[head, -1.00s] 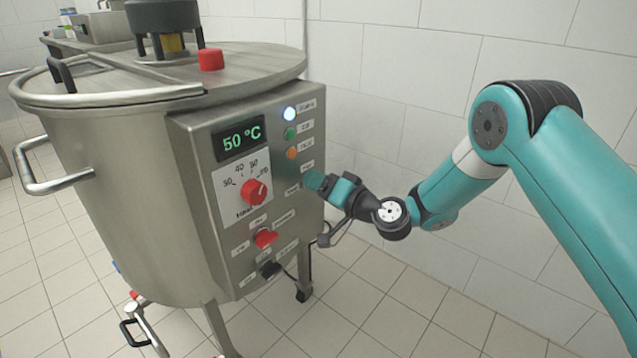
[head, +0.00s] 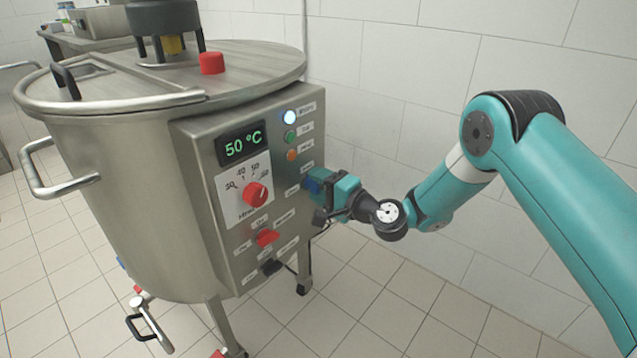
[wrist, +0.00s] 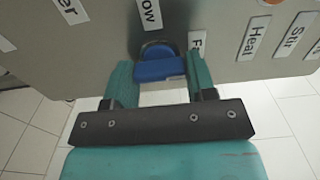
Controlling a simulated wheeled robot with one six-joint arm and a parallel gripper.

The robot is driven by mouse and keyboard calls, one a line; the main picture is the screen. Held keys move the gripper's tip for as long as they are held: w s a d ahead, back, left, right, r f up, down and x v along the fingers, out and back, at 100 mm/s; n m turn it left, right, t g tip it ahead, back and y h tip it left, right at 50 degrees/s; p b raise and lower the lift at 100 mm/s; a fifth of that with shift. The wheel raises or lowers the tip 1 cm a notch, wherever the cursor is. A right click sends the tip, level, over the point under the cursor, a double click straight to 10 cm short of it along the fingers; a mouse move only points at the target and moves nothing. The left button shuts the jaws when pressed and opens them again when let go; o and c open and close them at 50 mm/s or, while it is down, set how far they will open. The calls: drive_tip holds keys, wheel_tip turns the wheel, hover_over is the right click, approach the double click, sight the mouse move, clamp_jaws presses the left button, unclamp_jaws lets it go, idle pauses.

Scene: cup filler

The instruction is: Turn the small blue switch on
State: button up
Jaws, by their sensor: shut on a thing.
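The small blue switch (head: 312,185) is on the right part of the control panel (head: 222,195), below the orange light. In the wrist view the blue switch (wrist: 160,70) sits between the two teal fingers of my gripper (wrist: 158,76). My gripper (head: 318,186) is shut on the switch, with a finger at each side of its blue knob. Part of the knob is hidden by the fingers in the head view.
The panel also has a red temperature knob (head: 256,194), a red switch (head: 267,237), a black switch (head: 272,267) and a 50 °C display (head: 241,144). The panel belongs to a large steel tank (head: 105,190). A tiled wall (head: 400,80) stands behind.

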drive_tip(key=shift+w+d, duration=0.1)
drive_tip(key=shift+d, duration=0.05)
idle(0.3)
drive_tip(key=o, duration=0.9)
drive_tip(key=shift+c, duration=0.2)
drive_tip(key=shift+o, duration=0.4)
drive_tip(key=b+v, duration=1.7)
